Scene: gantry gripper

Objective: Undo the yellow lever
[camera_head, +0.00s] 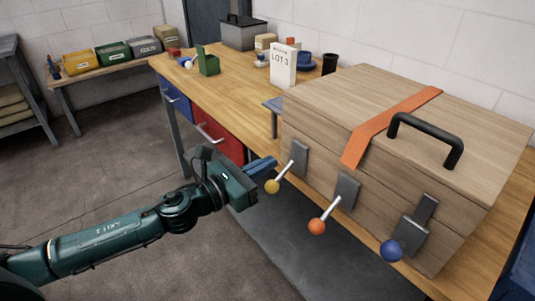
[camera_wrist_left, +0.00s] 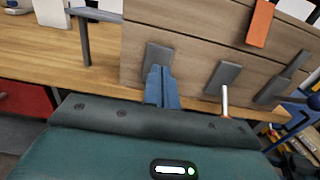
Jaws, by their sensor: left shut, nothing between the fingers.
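The yellow lever has a yellow ball (camera_head: 271,186) on a pale rod that slopes down and outward from a grey plate (camera_head: 299,157) on the wooden crate's (camera_head: 330,125) front, near its left end. My left gripper (camera_head: 274,161) has blue fingers, which are shut and empty. In the head view they sit just above and left of the yellow ball; I cannot tell whether they touch the lever. In the left wrist view the fingers (camera_wrist_left: 162,72) point at the grey plate (camera_wrist_left: 156,56), and the yellow ball is hidden. My right gripper is not in view.
Beside it on the crate are an orange-ball lever (camera_head: 317,226) and a blue-ball lever (camera_head: 391,250). An orange strap (camera_head: 388,124) and a black handle (camera_head: 427,137) are on the lid. The wooden bench (camera_head: 235,100) carries a LOT 3 card (camera_head: 283,65) and a green box (camera_head: 208,65).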

